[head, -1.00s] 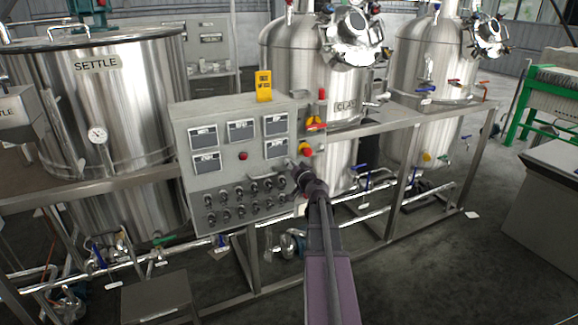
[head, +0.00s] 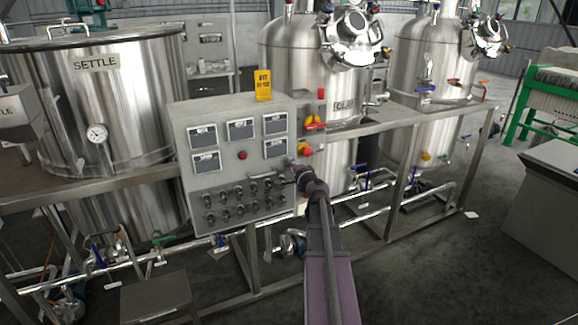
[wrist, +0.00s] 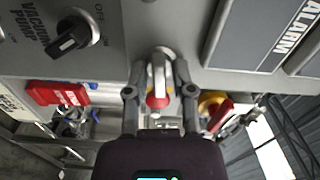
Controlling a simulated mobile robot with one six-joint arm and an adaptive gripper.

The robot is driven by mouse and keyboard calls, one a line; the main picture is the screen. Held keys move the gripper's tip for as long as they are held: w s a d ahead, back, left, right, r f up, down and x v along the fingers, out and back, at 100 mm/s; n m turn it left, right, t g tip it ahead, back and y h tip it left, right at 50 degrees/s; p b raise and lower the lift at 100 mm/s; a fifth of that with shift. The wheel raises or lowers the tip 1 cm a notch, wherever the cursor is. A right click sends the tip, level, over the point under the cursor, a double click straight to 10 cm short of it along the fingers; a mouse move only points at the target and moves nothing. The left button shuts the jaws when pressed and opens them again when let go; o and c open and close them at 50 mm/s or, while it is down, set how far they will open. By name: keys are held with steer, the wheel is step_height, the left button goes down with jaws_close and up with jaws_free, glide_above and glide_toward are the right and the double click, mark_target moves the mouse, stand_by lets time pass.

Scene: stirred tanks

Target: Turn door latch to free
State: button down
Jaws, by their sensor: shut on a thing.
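The tip shows between the fingers. In the head view my gripper (head: 301,174) is at the lower right edge of the cabinet face and hides the latch there.
A black VACUUM PUMP knob (wrist: 72,38) and a red handle (wrist: 57,94) are on the left in the wrist view. A yellow-and-red switch (wrist: 214,108) is close on the right. The steel SETTLE tank (head: 95,100) stands left of the cabinet. A steel rail crosses behind my arm.

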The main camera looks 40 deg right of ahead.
steer(key=shift+w+m, duration=0.1)
steer(key=shift+m, duration=0.7)
steer(key=c, duration=0.7)
jaws_free()
steer(key=shift+v, duration=6.05)
